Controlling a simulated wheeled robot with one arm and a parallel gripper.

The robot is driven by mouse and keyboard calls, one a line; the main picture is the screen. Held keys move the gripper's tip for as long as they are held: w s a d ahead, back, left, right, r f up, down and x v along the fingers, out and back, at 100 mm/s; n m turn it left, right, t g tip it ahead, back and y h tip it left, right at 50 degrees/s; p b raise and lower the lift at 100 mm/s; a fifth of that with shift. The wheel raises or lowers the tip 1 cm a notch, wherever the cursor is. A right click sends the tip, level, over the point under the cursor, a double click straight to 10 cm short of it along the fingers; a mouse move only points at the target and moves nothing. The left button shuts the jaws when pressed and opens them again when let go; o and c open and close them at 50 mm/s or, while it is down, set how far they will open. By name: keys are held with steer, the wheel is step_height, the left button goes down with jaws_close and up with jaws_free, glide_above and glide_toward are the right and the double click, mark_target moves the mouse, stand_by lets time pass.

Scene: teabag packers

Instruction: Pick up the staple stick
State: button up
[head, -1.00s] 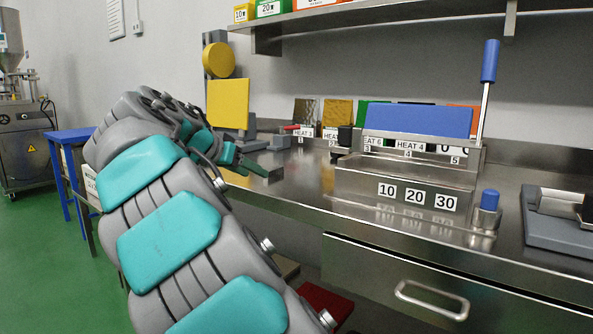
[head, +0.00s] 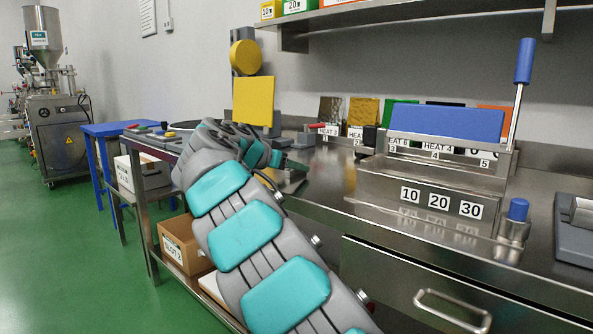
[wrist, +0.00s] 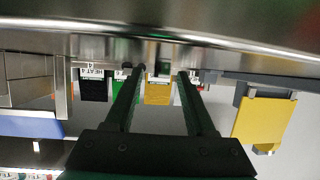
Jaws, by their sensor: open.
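I cannot pick out a staple stick in either view. My gripper (head: 297,166) is over the left part of the steel bench (head: 335,172) in the head view, partly hidden by my arm. In the wrist view my gripper (wrist: 161,72) has its two dark fingers apart, with nothing visible held between them. The wrist picture is upside down, with the bench surface (wrist: 215,30) along its top. A yellow packet (wrist: 158,92) shows beyond the fingers.
A stand with a blue panel (head: 447,122) and an upright blue-handled lever (head: 524,62) occupies the bench's right. Several labelled packets line the back, including a yellow one (head: 363,111). A yellow square plate (head: 253,101) stands farther left. A shelf (head: 420,18) overhangs the bench.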

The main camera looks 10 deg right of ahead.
steer(key=shift+w+d+f, duration=0.3)
steer(key=shift+w+d, duration=0.15)
steer(key=shift+d, duration=0.05)
jaws_close()
